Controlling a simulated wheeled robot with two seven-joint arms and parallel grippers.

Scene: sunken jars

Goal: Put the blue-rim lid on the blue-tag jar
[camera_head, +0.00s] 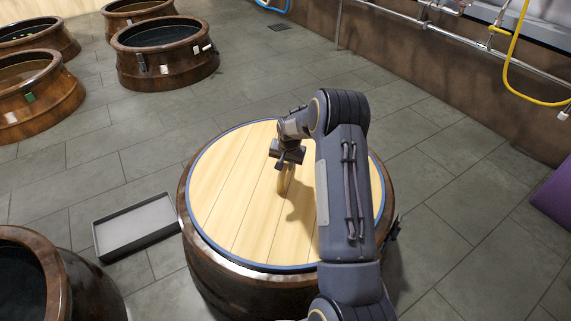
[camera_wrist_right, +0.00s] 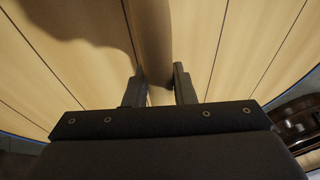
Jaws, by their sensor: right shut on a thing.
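The blue-rim lid (camera_head: 240,210) is a round pale plank disc with a blue edge. It lies level over the mouth of the near brown jar (camera_head: 225,278); I cannot tell whether it rests fully on the rim. My right gripper (camera_head: 286,162) is shut on the lid's upright wooden handle (camera_head: 284,181). In the right wrist view, the handle (camera_wrist_right: 151,40) stands between the two fingers (camera_wrist_right: 159,88). No blue tag shows clearly on the near jar; a small dark piece is at its right side. My left gripper is out of view.
A shallow grey tray (camera_head: 135,224) lies on the floor left of the near jar. An open jar (camera_head: 165,68) with small tags stands at the back, with others at the left. Another open jar (camera_head: 72,285) is at the lower left. A wall with pipes (camera_head: 460,45) runs along the right.

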